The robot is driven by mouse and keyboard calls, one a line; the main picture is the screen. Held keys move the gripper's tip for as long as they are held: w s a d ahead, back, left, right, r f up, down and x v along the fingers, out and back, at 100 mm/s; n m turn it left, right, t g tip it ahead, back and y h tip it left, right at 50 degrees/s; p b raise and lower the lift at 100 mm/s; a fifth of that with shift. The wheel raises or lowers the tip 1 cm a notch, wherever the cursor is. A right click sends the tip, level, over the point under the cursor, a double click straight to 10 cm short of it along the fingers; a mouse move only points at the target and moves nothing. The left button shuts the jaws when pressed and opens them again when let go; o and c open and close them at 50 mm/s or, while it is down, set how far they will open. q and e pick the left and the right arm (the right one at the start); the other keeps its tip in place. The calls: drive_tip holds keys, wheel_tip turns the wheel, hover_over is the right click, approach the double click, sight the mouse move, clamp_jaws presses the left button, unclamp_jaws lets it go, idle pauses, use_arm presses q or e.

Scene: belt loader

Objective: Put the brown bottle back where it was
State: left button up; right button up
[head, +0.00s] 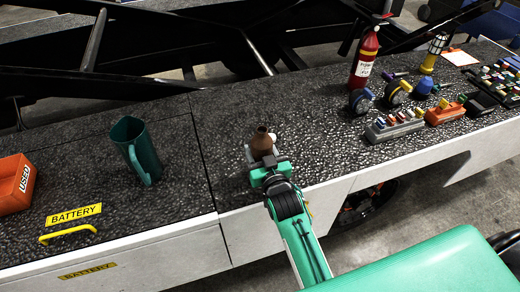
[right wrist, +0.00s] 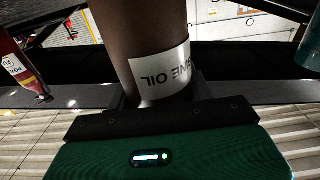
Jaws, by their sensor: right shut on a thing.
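The brown bottle (head: 263,139) is upright at the middle of the dark speckled deck, near its front edge. My right gripper (head: 262,153) is shut around it from the front. In the right wrist view the bottle (right wrist: 141,42) fills the space between the fingers, and its white label with "OIL" reads upside down. I cannot tell whether the bottle's base touches the deck or is slightly above it. My left gripper is not in view.
A green jug (head: 137,151) and a red "USED" bin (head: 13,186) stand to the left. A red fire extinguisher (head: 364,60), casters, a grey tray (head: 396,127) and an orange tray (head: 446,113) crowd the right. The deck around the bottle is clear.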

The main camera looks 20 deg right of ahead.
drive_tip(key=shift+f, duration=0.15)
drive_tip(key=o, duration=1)
drive_tip(key=shift+o, duration=1)
drive_tip(key=shift+s, duration=0.4)
use_arm(q)
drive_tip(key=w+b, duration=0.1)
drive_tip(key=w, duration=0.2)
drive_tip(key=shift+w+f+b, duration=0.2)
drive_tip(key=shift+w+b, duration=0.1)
drive_tip(key=shift+b, duration=0.1)
use_arm(e)
drive_tip(key=s, duration=1.1)
drive_tip(key=shift+d, duration=0.2)
